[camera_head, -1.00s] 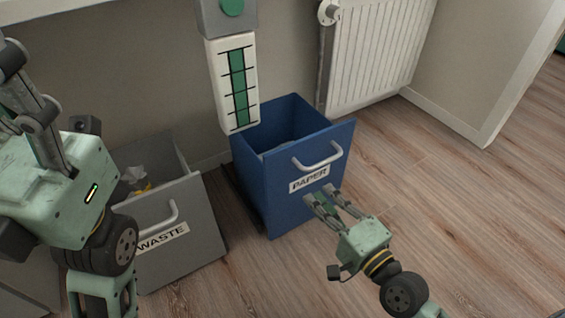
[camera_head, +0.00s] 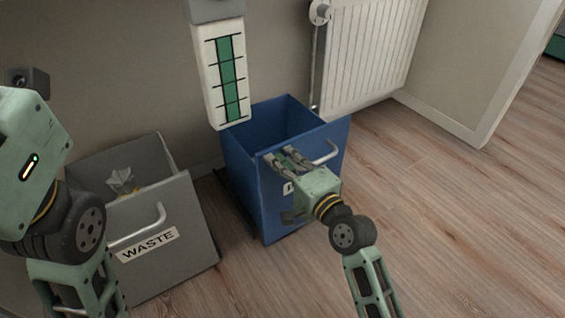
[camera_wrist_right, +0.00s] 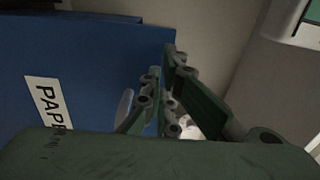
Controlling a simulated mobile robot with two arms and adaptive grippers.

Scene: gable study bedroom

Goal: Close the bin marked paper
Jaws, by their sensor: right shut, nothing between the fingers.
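The blue bin marked paper (camera_head: 265,205) is pulled out and open at the top. Its front carries a light handle (camera_head: 327,153) and a label, mostly hidden behind my right gripper in the head view. The PAPER label (camera_wrist_right: 48,103) shows partly in the right wrist view. My right gripper (camera_head: 279,156) is shut and empty, at the bin's front near the top edge, left of the handle. I cannot tell if it touches the front. My left arm shows at the left edge, but its fingers are out of view.
A grey bin marked waste (camera_head: 190,235), also open, stands left of the blue bin with crumpled litter inside. A white radiator (camera_head: 368,55) is on the wall behind. A white and green panel (camera_head: 224,75) hangs above the blue bin. The wooden floor at right is clear.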

